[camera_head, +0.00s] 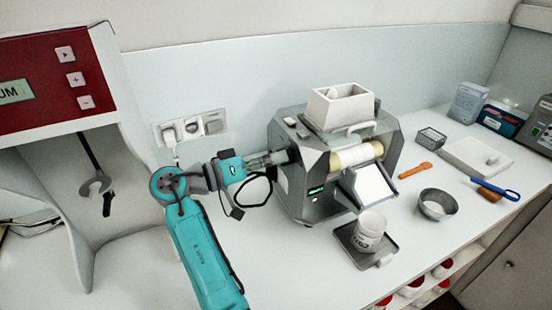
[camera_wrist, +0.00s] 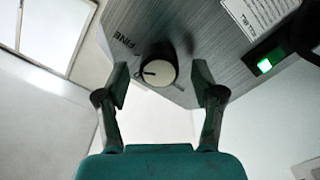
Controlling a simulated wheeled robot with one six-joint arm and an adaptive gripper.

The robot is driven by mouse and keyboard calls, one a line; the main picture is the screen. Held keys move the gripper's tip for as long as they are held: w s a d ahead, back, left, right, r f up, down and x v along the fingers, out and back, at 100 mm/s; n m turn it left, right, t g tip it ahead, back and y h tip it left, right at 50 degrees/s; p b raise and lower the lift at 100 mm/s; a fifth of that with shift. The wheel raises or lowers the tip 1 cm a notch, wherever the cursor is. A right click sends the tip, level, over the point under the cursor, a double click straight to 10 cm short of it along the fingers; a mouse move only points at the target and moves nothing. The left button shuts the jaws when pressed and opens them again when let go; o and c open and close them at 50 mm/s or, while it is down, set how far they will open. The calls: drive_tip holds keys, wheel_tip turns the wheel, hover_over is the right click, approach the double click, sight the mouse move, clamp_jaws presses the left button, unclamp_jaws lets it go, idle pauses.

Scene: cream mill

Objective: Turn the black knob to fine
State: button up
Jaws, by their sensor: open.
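The mill (camera_head: 300,185) is a grey metal machine in the middle of the counter. Its black knob (camera_wrist: 158,66) shows in the wrist view, with a pale round face and a dark pointer mark toward the left. The word FINE (camera_wrist: 124,36) is printed on the brushed panel up and left of the knob. My gripper (camera_head: 274,159) reaches the mill's left side. In the wrist view its fingers (camera_wrist: 160,84) are apart, one on each side of the knob, with gaps showing. In the head view the gripper mostly hides the knob.
A green-lit switch (camera_wrist: 265,65) is on the panel right of the knob. A black cable (camera_head: 262,200) loops below my gripper. Wall sockets (camera_head: 190,128) are behind my arm. A white jar (camera_head: 370,231) stands on a tray (camera_head: 353,250) before the mill. A grey bowl (camera_head: 437,204) is at right.

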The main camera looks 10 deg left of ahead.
drive_tip(key=v, duration=0.6)
drive_tip(key=shift+s+a, duration=0.2)
drive_tip(key=shift+a, duration=0.05)
